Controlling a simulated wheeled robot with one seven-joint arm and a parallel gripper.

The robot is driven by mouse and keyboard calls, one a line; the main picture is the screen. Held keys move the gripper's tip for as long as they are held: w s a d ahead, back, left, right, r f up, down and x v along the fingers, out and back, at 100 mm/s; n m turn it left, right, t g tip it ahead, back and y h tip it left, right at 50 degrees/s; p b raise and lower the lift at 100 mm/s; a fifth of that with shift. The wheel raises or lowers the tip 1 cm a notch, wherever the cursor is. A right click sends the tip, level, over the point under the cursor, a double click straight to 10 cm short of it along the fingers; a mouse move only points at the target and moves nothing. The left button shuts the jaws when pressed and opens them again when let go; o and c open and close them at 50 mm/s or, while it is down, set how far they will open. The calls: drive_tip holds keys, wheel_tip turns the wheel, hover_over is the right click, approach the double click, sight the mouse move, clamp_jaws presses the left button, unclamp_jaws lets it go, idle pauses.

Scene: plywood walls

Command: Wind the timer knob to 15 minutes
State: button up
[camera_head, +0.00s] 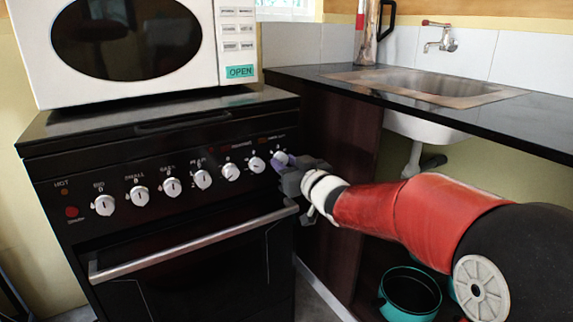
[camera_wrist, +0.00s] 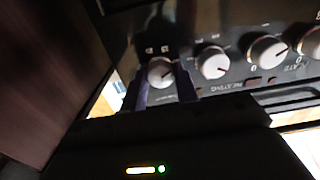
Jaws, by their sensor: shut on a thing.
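The timer knob (camera_head: 279,157) is the white knob at the right end of the black stove's control panel. In the wrist view the knob (camera_wrist: 160,71) sits between my gripper's two purple fingers, its dark pointer line partly visible. My gripper (camera_head: 289,163) reaches in from the right, shut on that knob. In the wrist view my gripper (camera_wrist: 164,76) has one finger on each side of it. The minute marks around the knob are too small and blurred to read.
Several more white knobs (camera_head: 202,179) line the panel. The oven handle (camera_head: 190,243) runs below. A white microwave (camera_head: 135,45) stands on the stove. A sink (camera_head: 425,86) is set in the dark counter (camera_head: 310,76) at right. A teal bucket (camera_head: 410,292) stands underneath.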

idle(0.4)
drive_tip(key=o, duration=1)
drive_tip(key=shift+c, duration=0.2)
drive_tip(key=v, duration=0.7)
drive_tip(key=shift+s+d, duration=0.25)
drive_tip(key=shift+s, duration=0.1)
